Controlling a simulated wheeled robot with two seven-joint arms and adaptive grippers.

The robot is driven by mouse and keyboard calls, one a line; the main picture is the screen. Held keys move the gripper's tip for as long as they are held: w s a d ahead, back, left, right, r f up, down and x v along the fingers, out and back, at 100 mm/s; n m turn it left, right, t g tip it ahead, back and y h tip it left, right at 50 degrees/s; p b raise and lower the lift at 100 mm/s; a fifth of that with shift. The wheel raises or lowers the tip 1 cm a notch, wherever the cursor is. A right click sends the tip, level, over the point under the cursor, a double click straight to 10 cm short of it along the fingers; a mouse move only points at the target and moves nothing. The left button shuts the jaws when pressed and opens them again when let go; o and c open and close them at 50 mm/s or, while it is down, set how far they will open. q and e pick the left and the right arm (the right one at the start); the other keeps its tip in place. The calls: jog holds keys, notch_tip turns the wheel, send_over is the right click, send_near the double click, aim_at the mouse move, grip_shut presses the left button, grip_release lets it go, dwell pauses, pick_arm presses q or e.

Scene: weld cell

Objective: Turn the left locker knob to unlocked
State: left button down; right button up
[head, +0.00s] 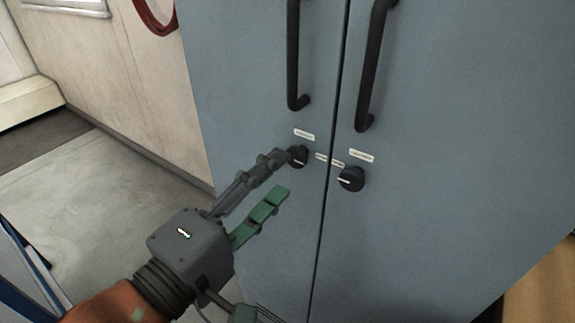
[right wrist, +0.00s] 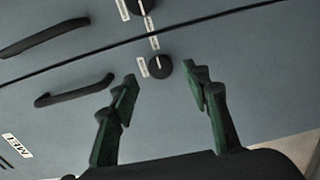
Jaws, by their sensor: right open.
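The left locker knob (head: 300,156) is a round black knob on the left grey door, below its handle. In the right wrist view the nearer black knob (right wrist: 160,68) lies just ahead, between the fingertips in the picture. A short white mark shows on its face; the small labels beside it are too small to read. My right gripper (head: 284,174) is open, with its green-padded fingers pointing at this knob. One fingertip overlaps the knob's left edge in the head view; I cannot tell whether they touch. My left gripper is out of view.
The right door (head: 450,130) has a similar black knob (head: 350,179) close to the right. Long black handles (head: 292,60) stand out above both knobs. A wall (head: 150,90) and open floor (head: 110,190) lie left of the locker.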

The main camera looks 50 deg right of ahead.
jog(key=a, duration=0.7)
jog(key=shift+s, duration=0.25)
